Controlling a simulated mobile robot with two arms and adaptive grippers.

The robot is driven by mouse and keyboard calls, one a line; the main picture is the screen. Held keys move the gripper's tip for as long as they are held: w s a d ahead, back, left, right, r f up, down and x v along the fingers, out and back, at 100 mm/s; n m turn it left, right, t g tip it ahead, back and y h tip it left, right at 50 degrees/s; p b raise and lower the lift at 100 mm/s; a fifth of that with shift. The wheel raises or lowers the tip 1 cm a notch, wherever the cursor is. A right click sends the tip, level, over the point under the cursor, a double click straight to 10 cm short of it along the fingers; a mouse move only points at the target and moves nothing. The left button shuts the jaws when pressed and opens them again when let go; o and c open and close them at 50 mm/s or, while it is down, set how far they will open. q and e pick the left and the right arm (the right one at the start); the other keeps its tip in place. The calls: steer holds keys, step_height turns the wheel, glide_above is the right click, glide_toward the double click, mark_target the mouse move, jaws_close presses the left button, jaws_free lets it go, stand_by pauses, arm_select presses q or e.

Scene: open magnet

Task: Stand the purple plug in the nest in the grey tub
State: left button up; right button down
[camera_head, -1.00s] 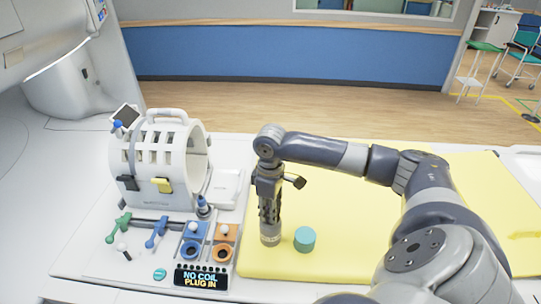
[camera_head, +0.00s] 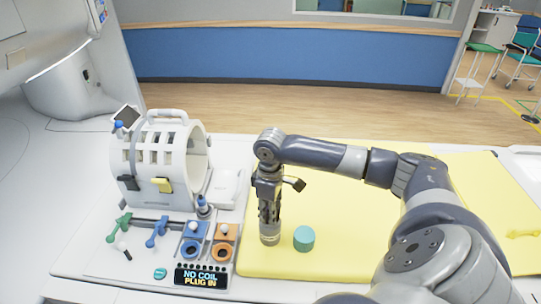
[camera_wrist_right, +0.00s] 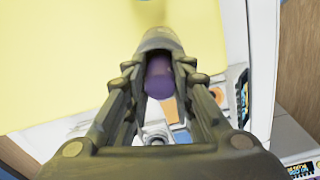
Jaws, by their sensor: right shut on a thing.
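The purple plug (camera_wrist_right: 160,80) shows between the fingers of my right gripper (camera_wrist_right: 158,70) in the right wrist view. The right gripper (camera_head: 269,222) points straight down over the yellow mat in the head view and is shut on the plug. A grey rounded wall, which looks like the grey tub (camera_wrist_right: 162,40), curves around the plug's far side. In the head view the grey tub (camera_head: 269,241) shows as a short band under the fingertips. The nest and the plug's lower end are hidden, so I cannot tell whether the plug is seated. My left gripper is out of view.
A teal cylinder (camera_head: 304,239) stands on the yellow mat (camera_head: 350,255) just right of the gripper. Left of the mat are blue and orange sockets (camera_head: 222,243), a display reading "NO COIL PLUG IN" (camera_head: 201,278) and a white scanner model (camera_head: 150,165). The mat behind is clear.

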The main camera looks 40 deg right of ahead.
steer(key=shift+s+a+f, duration=0.25)
steer(key=shift+s+f, duration=0.1)
steer(key=shift+f, duration=0.3)
steer(key=c, duration=1.3)
jaws_free()
steer(key=shift+w+f, duration=0.1)
steer(key=shift+w, duration=0.05)
steer(key=shift+d, duration=0.1)
step_height(320, 180, up, 13)
steer(key=shift+w+f, duration=0.2)
steer(key=shift+w, duration=0.05)
